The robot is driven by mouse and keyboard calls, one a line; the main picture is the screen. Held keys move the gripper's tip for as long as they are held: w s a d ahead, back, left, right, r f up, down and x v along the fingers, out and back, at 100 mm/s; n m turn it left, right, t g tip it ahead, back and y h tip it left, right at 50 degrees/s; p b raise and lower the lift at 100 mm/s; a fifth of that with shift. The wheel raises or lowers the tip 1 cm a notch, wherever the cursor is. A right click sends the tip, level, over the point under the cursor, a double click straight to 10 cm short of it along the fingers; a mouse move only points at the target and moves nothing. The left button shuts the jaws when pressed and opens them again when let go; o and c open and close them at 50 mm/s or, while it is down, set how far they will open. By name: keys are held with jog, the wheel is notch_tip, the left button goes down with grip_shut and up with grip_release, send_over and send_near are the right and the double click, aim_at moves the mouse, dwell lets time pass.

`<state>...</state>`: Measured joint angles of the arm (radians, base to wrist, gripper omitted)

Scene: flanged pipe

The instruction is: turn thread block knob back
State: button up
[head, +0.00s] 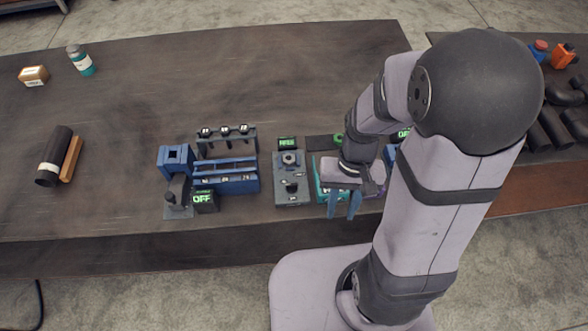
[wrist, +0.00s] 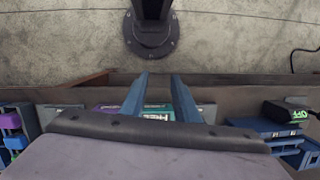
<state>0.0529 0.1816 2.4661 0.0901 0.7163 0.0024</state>
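My gripper (head: 342,216) is open, with its two blue fingers apart and nothing seen between the tips; it also shows in the wrist view (wrist: 159,80). It hangs over the front part of a teal block (head: 319,187) with a lettered label. The teal block (wrist: 152,115) shows between and below the fingers in the wrist view, partly covered by them. My wrist hides much of the block in the head view. I cannot make out the thread block's knob or tell which way it is turned.
Left of my gripper stands a grey station (head: 293,188) with a round knob and green display. Further left are a blue rack (head: 238,180) and a box reading OFF (head: 204,199). A dark tube (head: 53,157) lies far left.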

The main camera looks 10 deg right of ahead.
jog(key=w+a+f+m+y, duration=0.1)
jog(key=w+a+m+y, duration=0.1)
jog(key=w+a+m, duration=0.3)
jog(key=m+t+y, duration=0.2)
jog(key=m, duration=1)
send_near(292, 184)
jog(key=shift+s+a+f, duration=0.1)
jog(key=shift+a+f, duration=0.2)
jog(key=shift+a, duration=0.05)
jog(key=shift+f, duration=0.1)
jog(key=shift+x, duration=3.5)
jog(key=shift+d, duration=0.1)
grip_shut()
